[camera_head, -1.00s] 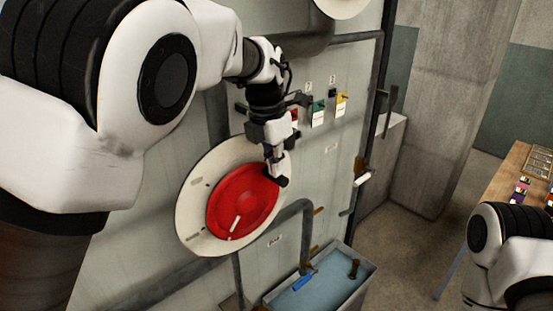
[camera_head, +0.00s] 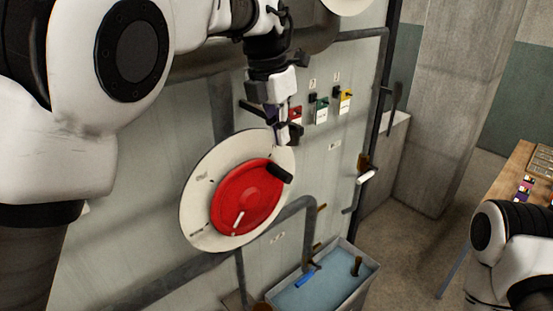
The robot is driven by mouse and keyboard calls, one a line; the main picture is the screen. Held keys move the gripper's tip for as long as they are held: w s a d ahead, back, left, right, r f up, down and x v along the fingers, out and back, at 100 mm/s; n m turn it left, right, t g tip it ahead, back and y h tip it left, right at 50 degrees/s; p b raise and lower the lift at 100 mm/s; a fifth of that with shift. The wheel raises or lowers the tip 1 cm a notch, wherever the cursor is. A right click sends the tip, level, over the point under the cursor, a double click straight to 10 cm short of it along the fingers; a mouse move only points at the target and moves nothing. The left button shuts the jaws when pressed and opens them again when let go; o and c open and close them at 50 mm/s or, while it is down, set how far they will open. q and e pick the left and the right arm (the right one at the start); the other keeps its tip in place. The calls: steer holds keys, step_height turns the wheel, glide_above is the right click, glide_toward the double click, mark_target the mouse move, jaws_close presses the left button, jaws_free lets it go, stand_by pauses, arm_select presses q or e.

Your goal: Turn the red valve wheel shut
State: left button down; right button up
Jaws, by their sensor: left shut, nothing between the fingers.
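The red valve wheel (camera_head: 240,203) sits on a round off-white dial plate (camera_head: 196,210) on the pale wall panel. A black handle (camera_head: 280,173) sticks out at its upper right rim. A short white mark (camera_head: 238,219) shows low on its red face. My left gripper (camera_head: 290,134) is shut and empty. It hangs just above the black handle, in front of the dial's upper right edge, and appears apart from the handle. My right arm shows at the lower right, but its gripper is out of view.
Red (camera_head: 295,114), green (camera_head: 320,110) and yellow (camera_head: 345,101) tagged switches sit on the panel right of my left gripper. A grey pipe (camera_head: 309,215) bends below the wheel. A water trough (camera_head: 325,288) stands beneath. A wooden table (camera_head: 507,180) is at the right.

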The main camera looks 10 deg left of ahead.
arm_select(q)
steer(key=s+d+f+n+g+h+b, duration=0.1)
steer(key=s+d+f+n+h+b, duration=0.35)
steer(key=s+d+n+h, duration=0.6)
steer(key=a+f+n+t+h+b, duration=0.1)
steer(key=a+f+n+t+b, duration=0.3)
steer(key=a+n+t+b, duration=0.65)
steer(key=a+f+n+t+h+b, duration=0.1)
steer(key=a+f+n+t+b, duration=0.2)
steer(key=a+n+t+b, duration=0.75)
steer(key=w+d+r+n+g+p, duration=0.1)
steer(key=w+d+n+g+p, duration=0.2)
steer(key=w+d+p, duration=0.5)
steer(key=shift+w+d+r+p, duration=0.2)
steer(key=shift+d+r+p, duration=0.05)
steer(key=shift+d+p, duration=0.75)
